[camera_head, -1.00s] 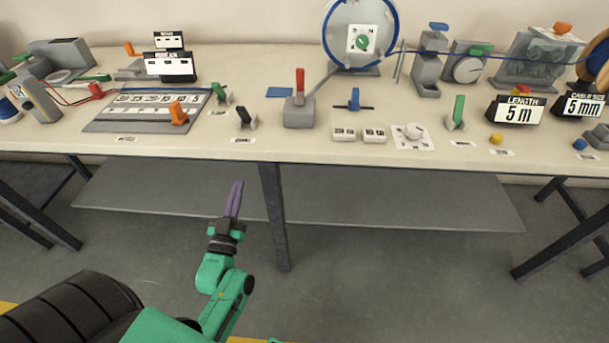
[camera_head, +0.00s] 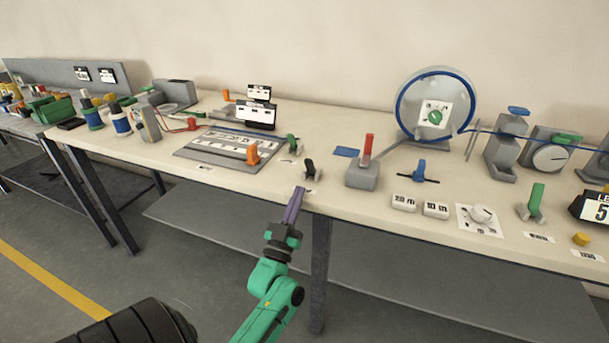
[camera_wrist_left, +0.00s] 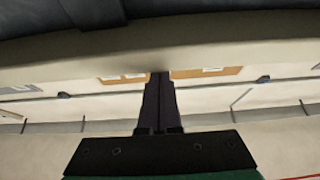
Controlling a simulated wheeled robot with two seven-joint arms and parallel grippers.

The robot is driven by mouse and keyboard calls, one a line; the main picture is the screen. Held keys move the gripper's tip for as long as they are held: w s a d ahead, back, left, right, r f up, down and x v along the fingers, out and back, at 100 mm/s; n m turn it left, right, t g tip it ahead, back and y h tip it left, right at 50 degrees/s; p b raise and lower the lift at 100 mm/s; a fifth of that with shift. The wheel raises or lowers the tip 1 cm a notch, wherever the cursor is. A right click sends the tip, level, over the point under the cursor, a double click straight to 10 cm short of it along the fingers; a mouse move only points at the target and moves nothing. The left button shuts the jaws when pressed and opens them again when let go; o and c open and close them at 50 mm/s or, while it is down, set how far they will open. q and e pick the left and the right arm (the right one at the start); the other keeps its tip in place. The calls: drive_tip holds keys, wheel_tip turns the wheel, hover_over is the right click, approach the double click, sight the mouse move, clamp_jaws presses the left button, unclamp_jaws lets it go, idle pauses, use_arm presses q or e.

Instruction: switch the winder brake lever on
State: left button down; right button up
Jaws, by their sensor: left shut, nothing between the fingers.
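Several levers stand on the table, and I cannot read which is the winder brake lever. A red upright lever (camera_head: 368,144) stands on a grey block left of the blue-rimmed winder wheel (camera_head: 403,104). A small black lever (camera_head: 310,168) stands near the front edge, with a green lever (camera_head: 292,143) behind it. Another green lever (camera_head: 536,196) stands farther right. My left gripper (camera_head: 295,204) is shut and empty at the table's front edge, just below the black lever in the picture. Its shut fingers also show in the left wrist view (camera_wrist_left: 159,105). My right gripper is out of view.
A grey board (camera_head: 195,150) with an orange lever lies left. Another bench stands far left.

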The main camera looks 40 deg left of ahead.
sight(307, 163)
use_arm(q)
drive_tip(key=x, duration=0.5)
drive_tip(key=shift+w+a+r+p, duration=0.1)
drive_tip(key=shift+w+r+p, duration=0.05)
drive_tip(key=shift+w+p, duration=0.15)
drive_tip(key=shift+r+p, duration=0.35)
drive_tip(key=shift+p, duration=0.55)
drive_tip(key=shift+g+p, duration=0.3)
drive_tip(key=shift+p, duration=0.2)
drive_tip(key=r+g+p, duration=0.1)
drive_tip(key=p, duration=0.3)
drive_tip(key=w+r+g+h+p, duration=0.1)
drive_tip(key=p, duration=0.3)
drive_tip(key=g+p, duration=0.1)
drive_tip(key=p, duration=0.4)
drive_tip(key=shift+w+a+r+g+h, duration=0.25)
drive_tip(key=shift+r+g+h, duration=0.05)
drive_tip(key=shift+r+g, duration=0.1)
drive_tip(key=shift+w+a+p, duration=0.1)
drive_tip(key=shift+w+p, duration=0.25)
drive_tip(key=shift+p, duration=0.2)
drive_tip(key=shift+w+a, duration=0.2)
drive_tip(key=shift+w, duration=0.25)
drive_tip(key=shift+x, duration=1.05)
drive_tip(key=shift+r, duration=0.1)
